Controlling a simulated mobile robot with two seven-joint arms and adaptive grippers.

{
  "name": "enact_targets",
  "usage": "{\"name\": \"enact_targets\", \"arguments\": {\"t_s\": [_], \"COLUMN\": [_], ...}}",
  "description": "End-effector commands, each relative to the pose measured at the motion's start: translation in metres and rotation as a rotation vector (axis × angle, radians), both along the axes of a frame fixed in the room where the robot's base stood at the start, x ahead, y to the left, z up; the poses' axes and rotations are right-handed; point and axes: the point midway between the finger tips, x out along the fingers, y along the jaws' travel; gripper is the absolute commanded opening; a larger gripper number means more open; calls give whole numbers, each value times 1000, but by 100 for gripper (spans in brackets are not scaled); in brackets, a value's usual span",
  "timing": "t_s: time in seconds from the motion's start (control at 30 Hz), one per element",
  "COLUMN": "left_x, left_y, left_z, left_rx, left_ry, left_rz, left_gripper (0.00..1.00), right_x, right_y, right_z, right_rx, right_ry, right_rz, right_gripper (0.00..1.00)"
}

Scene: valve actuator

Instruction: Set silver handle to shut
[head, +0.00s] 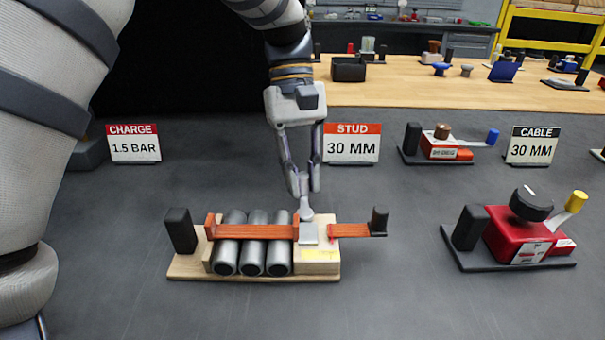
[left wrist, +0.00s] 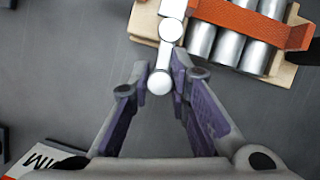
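The silver handle (head: 306,205) is at the right part of a wooden-based device (head: 190,268) with several grey cylinders and orange straps. It stands up from a flat silver plate (head: 308,234). In the left wrist view the silver handle (left wrist: 171,30) ends in a round knob (left wrist: 160,82). My left gripper (head: 304,190) points down over the handle. Its fingers (left wrist: 160,76) are apart, one on each side of the knob in the left wrist view. I cannot tell whether either finger touches it. My right gripper is not in view.
A red device (head: 515,238) with a black knob and yellow-tipped lever stands at right. Signs stand behind: STUD (head: 351,145), CHARGE (head: 134,143) and CABLE (head: 532,146). A smaller red and white device (head: 440,148) is between signs. The dark table in front is clear.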

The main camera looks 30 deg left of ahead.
Motion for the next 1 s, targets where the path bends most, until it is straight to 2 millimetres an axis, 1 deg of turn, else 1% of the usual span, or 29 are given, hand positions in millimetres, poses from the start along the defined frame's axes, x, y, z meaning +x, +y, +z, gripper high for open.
{"name": "enact_targets", "arguments": {"t_s": [0.27,0.47,0.67,1.0], "left_x": [0,2,6,9], "left_y": [0,-3,-10,-26], "left_z": [0,0,0,1], "left_rx": [-1,0,0,1], "left_ry": [0,0,1,2], "left_rz": [-9,-77,-223,-546], "left_gripper": [0,0,0,0], "right_x": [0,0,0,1], "right_y": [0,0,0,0], "right_z": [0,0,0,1], "right_rx": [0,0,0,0], "right_ry": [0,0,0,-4], "right_rz": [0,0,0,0], "right_gripper": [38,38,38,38]}}
